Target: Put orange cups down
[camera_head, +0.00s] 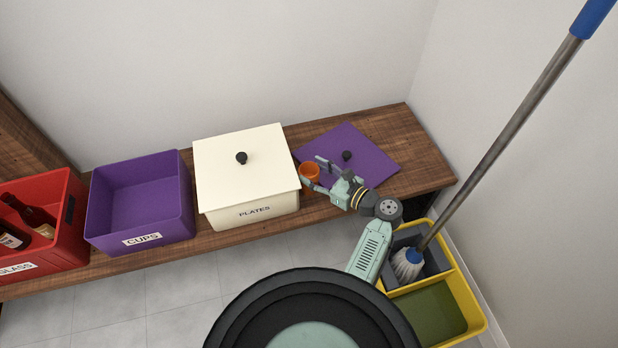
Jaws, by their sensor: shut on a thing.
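An orange cup (309,171) is between the fingers of my gripper (312,174), which is shut on it. The cup is just right of the cream PLATES box, near the left edge of a purple lid (365,149). I cannot tell whether the cup touches the shelf or the lid. Only this one orange cup shows. A purple box labelled CUPS (140,226) stands open and looks empty, left of the cream box.
The cream PLATES box (246,182) has its lid on, with a black knob. A red GLASS box (62,240) with bottles stands at the far left. All are on a wooden shelf (425,150). A yellow mop bucket (471,300) with a mop (500,145) stands at right.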

